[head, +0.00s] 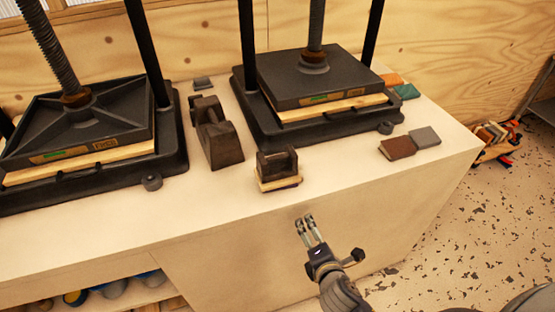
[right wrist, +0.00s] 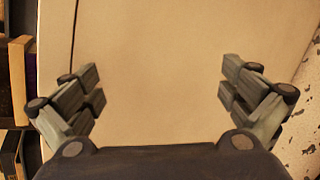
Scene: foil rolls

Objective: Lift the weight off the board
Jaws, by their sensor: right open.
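A small dark iron weight (head: 278,163) with a bar handle across its top sits on a pale wooden board (head: 280,184) near the front edge of the bench. The board is mostly covered by the weight. My right gripper (head: 304,217) is open and empty in front of the bench's front face, lower in the picture than the weight and a little to its right. In the right wrist view its fingers (right wrist: 160,82) are spread wide with only a pale flat surface between them. The weight does not show there. My left gripper is not in view.
Two black screw presses (head: 75,120) (head: 315,78) stand behind and left. A brown book (head: 397,148) and a grey block (head: 425,137) lie right. The bench top (head: 340,165) between is clear.

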